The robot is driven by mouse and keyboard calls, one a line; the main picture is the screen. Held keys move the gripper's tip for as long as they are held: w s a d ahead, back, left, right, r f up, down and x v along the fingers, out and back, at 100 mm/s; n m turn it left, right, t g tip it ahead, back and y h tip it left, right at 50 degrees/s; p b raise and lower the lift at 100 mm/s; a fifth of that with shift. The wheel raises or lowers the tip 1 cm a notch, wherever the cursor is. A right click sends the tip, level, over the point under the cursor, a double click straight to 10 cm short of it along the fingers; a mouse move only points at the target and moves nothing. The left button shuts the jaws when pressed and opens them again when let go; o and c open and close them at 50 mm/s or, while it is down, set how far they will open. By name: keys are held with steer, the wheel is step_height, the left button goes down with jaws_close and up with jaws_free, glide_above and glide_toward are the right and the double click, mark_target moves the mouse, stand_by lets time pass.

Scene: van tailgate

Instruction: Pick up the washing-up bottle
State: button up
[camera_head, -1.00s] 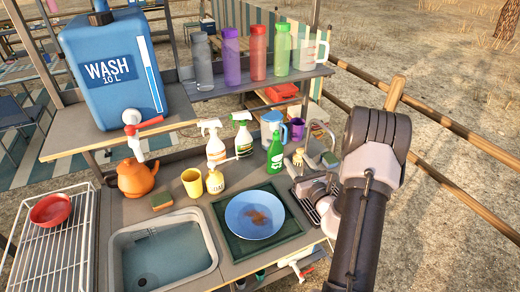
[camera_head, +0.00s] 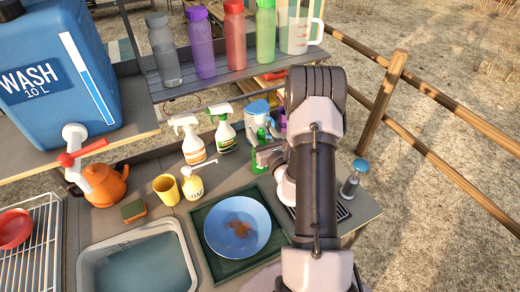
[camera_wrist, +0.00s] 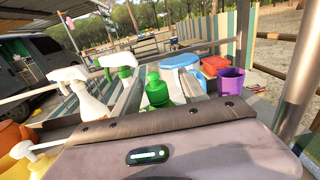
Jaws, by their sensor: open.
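The washing-up bottle is green with a green cap. In the head view the bottle (camera_head: 260,166) stands on the counter behind the blue plate, partly hidden by my gripper (camera_head: 267,153). In the wrist view the bottle (camera_wrist: 158,92) shows its cap and shoulders straight ahead, near the middle. My gripper (camera_wrist: 166,88) is open, with one finger on each side of the bottle in that view. I cannot tell whether either finger touches it. The bottle's lower part is hidden in the wrist view.
A blue-lidded jug (camera_head: 257,108) and purple mug (camera_wrist: 230,81) are close behind. A shelf (camera_head: 190,87) with several bottles overhangs the back.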

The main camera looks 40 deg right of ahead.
steer(key=shift+s+a+r, duration=0.25)
steer(key=shift+s+a, duration=0.1)
steer(key=shift+c, duration=0.4)
steer(key=shift+s+a+r, duration=0.1)
steer(key=shift+s+a, duration=0.05)
steer(key=shift+s, duration=0.05)
steer(key=c, duration=0.3)
steer(key=shift+w, duration=0.15)
jaws_close()
